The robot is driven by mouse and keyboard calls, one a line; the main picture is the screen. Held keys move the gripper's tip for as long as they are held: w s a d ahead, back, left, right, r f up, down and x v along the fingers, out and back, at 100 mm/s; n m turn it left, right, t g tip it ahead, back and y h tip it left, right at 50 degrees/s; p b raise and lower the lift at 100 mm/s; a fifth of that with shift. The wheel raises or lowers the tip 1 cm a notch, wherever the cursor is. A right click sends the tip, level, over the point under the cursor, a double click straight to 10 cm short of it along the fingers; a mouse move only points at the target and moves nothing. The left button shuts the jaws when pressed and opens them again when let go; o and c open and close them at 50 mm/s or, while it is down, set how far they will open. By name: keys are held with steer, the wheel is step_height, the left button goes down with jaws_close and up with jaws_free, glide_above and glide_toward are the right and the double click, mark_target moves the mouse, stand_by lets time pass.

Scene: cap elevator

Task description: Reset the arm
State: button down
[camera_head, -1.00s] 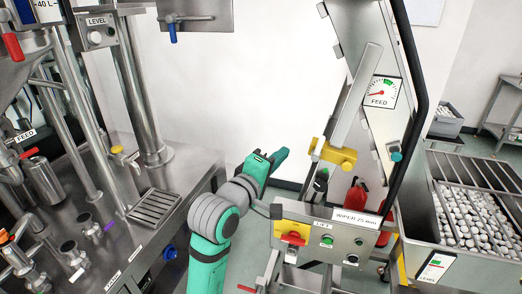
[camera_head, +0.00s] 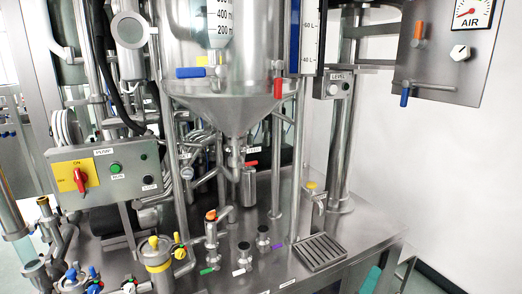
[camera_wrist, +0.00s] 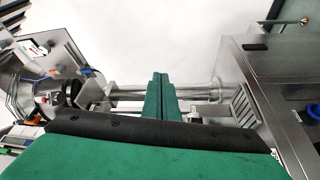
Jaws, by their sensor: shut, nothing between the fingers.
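My gripper (camera_wrist: 160,95) shows in the wrist view as two green fingers pressed together, shut and empty. It points toward a steel column and the white wall, with the slotted drain grate (camera_wrist: 243,105) to its right. The fingers seem clear of everything, though the distance cannot be judged. In the head view only a small green piece of my arm (camera_head: 371,279) shows at the lower right edge of the bench; the gripper is out of that view.
A steel bench (camera_head: 352,240) carries a conical hopper (camera_head: 235,105), pipes, valves and a drain grate (camera_head: 320,252). A control box (camera_head: 105,172) with a red switch stands at left. An AIR gauge panel (camera_head: 440,60) hangs upper right. Open space lies right of the bench.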

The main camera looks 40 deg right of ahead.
steer(key=w+a+f+n+t+y, duration=0.45)
steer(key=w+a+f+t, duration=0.4)
steer(key=a+f, duration=0.5)
steer(key=w+a+f+t+y, duration=0.1)
steer(key=a+f+t+y, duration=0.35)
steer(key=a, duration=1.05)
steer(key=s+a+f+y, duration=0.3)
steer(key=a, duration=0.4)
steer(key=s+a+f+y, duration=0.4)
steer(key=a, duration=0.4)
steer(key=s+a+m+y, duration=0.3)
steer(key=s+a, duration=0.5)
steer(key=s, duration=0.2)
steer(key=shift+s+a+r, duration=0.2)
steer(key=shift+a+r, duration=0.1)
steer(key=shift+a, duration=0.1)
steer(key=shift+m, duration=0.25)
